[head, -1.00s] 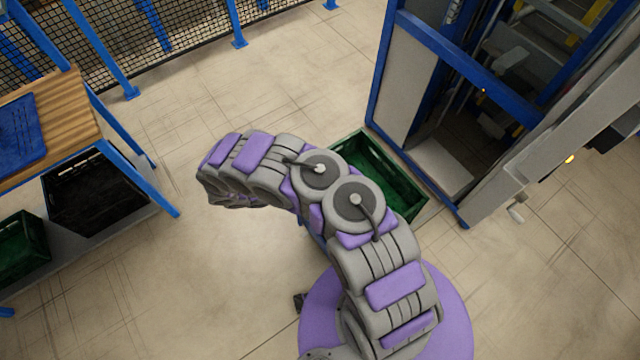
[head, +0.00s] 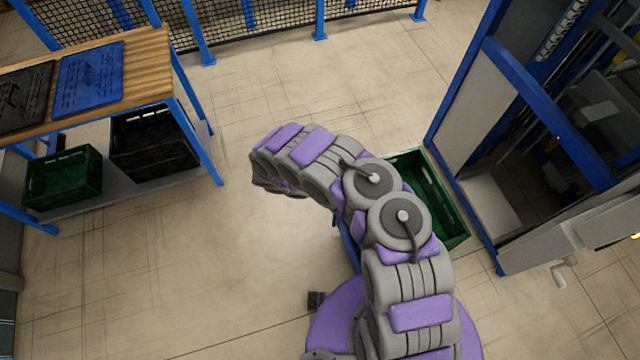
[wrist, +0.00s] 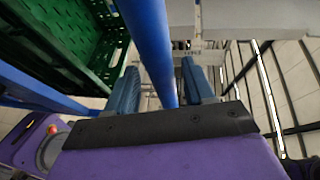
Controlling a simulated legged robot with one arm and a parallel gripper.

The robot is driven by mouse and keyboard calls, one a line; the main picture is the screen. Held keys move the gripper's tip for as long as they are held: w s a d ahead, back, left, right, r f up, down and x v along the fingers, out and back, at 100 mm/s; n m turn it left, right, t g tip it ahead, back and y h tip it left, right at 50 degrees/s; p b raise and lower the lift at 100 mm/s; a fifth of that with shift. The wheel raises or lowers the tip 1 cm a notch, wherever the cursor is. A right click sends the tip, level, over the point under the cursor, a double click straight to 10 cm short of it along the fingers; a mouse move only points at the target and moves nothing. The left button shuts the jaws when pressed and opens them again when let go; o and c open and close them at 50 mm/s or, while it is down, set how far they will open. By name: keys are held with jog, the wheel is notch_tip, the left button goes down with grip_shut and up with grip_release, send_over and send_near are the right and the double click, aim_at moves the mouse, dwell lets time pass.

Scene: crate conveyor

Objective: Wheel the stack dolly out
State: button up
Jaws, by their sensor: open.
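My gripper (wrist: 160,78) shows in the wrist view with its two blue fingers apart. A blue bar (wrist: 148,30), likely the dolly's handle, runs lengthwise between the fingers; I cannot tell whether it touches them. A green crate (wrist: 40,45) is close by at the upper left of the wrist view. In the head view a green crate (head: 447,190) stands behind my arm, beside the blue-framed machine. A small bit of blue shows by my arm. The rest of the dolly and my gripper are hidden there.
The blue-framed machine (head: 530,100) stands at the right. A wooden-topped table (head: 140,65) at the left holds a blue lid and a black one. A black crate (head: 150,145) and a green crate (head: 65,178) sit beneath. The floor between is clear, with a mesh fence behind.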

jog(key=a+r+b, duration=0.1)
jog(key=a+r, duration=0.1)
jog(key=a, duration=1.4)
jog(key=shift+w+r, duration=0.35)
jog(key=shift+w, duration=0.05)
jog(key=s+d+r+m+g+y+b, duration=0.3)
jog(key=d+r+m+g+y+b, duration=0.3)
jog(key=d+r+m, duration=1.15)
jog(key=s+d+r+m+t+y, duration=0.25)
jog(key=s+r+m+y, duration=0.4)
jog(key=s+m, duration=0.35)
jog(key=s+a+f+m+t+y+b, duration=0.1)
jog(key=s+m+t+y+b, duration=0.1)
jog(key=s+m, duration=0.6)
jog(key=s+y+b, duration=0.1)
jog(key=s, duration=0.5)
jog(key=shift+s+a+m, duration=0.2)
jog(key=shift+a+m, duration=0.05)
jog(key=shift+m, duration=0.1)
